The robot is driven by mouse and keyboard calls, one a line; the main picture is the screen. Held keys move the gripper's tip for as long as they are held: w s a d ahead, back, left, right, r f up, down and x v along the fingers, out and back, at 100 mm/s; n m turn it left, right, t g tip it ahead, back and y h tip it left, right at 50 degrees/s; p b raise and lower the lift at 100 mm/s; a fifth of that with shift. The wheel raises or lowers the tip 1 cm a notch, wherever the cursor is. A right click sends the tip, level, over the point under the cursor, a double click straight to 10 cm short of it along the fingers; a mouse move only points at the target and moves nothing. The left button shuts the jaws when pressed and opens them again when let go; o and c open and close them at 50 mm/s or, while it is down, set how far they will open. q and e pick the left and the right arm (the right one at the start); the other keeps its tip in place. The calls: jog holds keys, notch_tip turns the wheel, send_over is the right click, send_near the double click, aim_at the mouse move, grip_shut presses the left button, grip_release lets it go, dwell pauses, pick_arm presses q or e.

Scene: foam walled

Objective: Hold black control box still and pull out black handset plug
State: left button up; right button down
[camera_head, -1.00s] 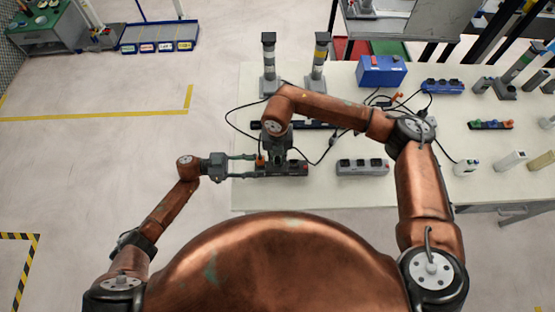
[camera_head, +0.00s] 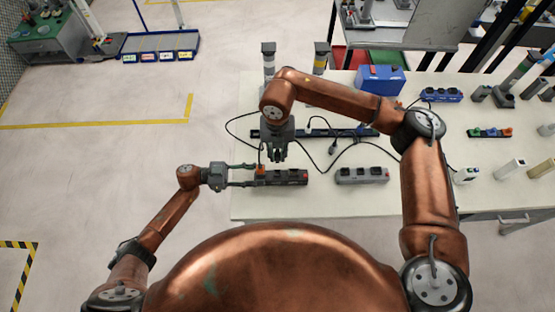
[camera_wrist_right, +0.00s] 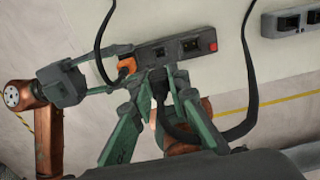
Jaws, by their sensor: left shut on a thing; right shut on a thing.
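The black control box (camera_head: 285,177) lies near the table's front edge. My left gripper (camera_head: 254,176) is shut on its left end. The box also shows in the right wrist view (camera_wrist_right: 174,53), with an orange plug (camera_wrist_right: 126,66) at one end, empty-looking sockets and a red button at the other end. My right gripper (camera_head: 277,157) is above and behind the box. In the right wrist view its green fingers (camera_wrist_right: 162,92) are shut on the black handset plug (camera_wrist_right: 159,84), which appears clear of the box. A black cable (camera_wrist_right: 238,128) curves off it.
A similar grey box (camera_head: 362,175) lies to the right. A long black strip (camera_head: 340,133) with cables lies behind. Two stack lights (camera_head: 268,62) and a blue case (camera_head: 380,80) stand further back. Bare table (camera_head: 270,206) shows in front.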

pick_arm(q)
jog(key=o, duration=1.4)
jog(key=shift+a, duration=0.1)
jog(key=a, duration=1.1)
jog(key=shift+w+a, duration=0.25)
jog(key=shift+a, duration=0.15)
